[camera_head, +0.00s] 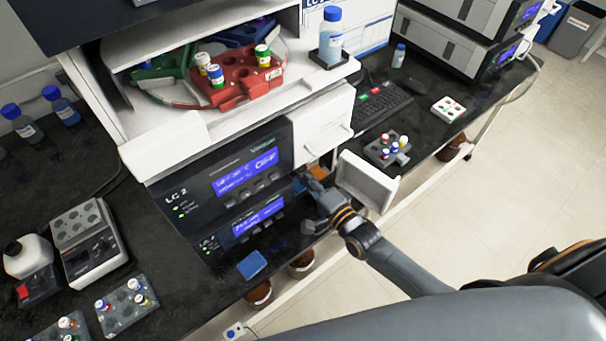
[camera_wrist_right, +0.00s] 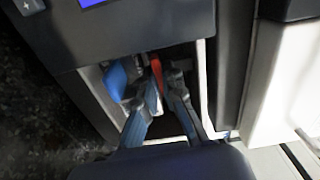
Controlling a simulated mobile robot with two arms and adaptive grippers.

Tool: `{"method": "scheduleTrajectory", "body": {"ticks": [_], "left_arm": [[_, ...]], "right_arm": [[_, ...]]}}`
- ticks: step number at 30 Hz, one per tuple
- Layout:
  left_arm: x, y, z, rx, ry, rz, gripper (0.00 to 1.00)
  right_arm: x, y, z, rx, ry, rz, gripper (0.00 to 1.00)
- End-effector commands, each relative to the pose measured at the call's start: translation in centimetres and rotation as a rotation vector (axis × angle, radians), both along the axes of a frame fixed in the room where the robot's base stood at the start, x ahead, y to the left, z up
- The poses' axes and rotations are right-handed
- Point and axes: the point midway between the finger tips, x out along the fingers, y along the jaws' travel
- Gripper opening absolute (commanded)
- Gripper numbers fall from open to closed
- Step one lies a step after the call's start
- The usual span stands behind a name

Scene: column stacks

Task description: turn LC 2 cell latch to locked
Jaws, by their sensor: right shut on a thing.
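The LC 2 unit (camera_head: 215,190) is the dark instrument with blue displays in the head view. A small cell bay in its lower right front is open, with a white door (camera_head: 367,185) swung out. My right gripper (camera_head: 308,184) reaches into this bay. In the right wrist view its fingers (camera_wrist_right: 163,84) are shut on the narrow red-orange latch (camera_wrist_right: 156,70), which stands nearly upright with a slight tilt. The fingers hide the latch's lower part. A blue rounded part (camera_wrist_right: 116,80) sits just left of the fingers inside the bay. My left gripper is not in view.
The open door stands close to the right of my right wrist. A white drawer front (camera_head: 322,125) is above the bay. A blue block (camera_head: 252,265) lies at the bench's front edge. A vial rack (camera_head: 387,150) and keyboard (camera_head: 380,108) stand beyond the door.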

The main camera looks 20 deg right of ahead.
Motion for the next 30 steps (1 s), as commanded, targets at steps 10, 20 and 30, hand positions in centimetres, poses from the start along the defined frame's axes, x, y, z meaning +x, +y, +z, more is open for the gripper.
{"method": "scheduleTrajectory", "body": {"ticks": [10,20,30], "left_arm": [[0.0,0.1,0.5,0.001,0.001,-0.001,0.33],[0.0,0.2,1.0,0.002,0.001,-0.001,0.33],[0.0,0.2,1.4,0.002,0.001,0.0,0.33]], "right_arm": [[0.0,0.0,0.0,-0.242,-0.086,-0.001,0.0],[0.0,0.0,0.0,-0.538,-0.194,-0.001,0.0],[0.0,0.0,0.0,-0.842,-0.304,-0.001,0.0]]}}
